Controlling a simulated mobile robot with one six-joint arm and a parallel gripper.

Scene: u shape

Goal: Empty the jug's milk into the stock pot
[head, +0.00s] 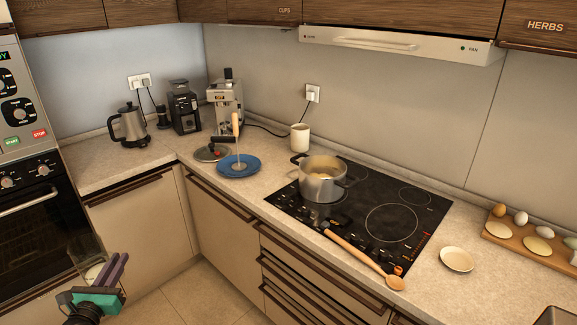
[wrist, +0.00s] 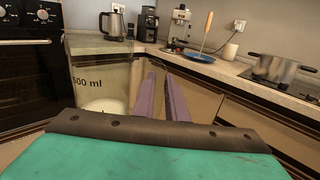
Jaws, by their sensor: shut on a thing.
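My gripper (head: 118,268) is at the lower left, in front of the oven and below counter height. Its purple fingers (wrist: 165,95) are shut on a clear jug (wrist: 98,80). The jug is marked 500 ml and has white milk (wrist: 100,107) low inside; it also shows in the head view (head: 86,248), partly hidden by the gripper. The grey metal stock pot (head: 323,188) stands on the back left part of the black hob, with pale contents inside. It also shows at the right of the wrist view (wrist: 278,70). The gripper and jug are well apart from the pot.
A wooden spoon (head: 352,250) lies across the hob's front edge. A blue plate (head: 257,168) holds a wooden-handled utensil, beside a lid (head: 207,155). A small dish (head: 457,260) and an egg board (head: 510,241) are at right. Floor ahead is clear.

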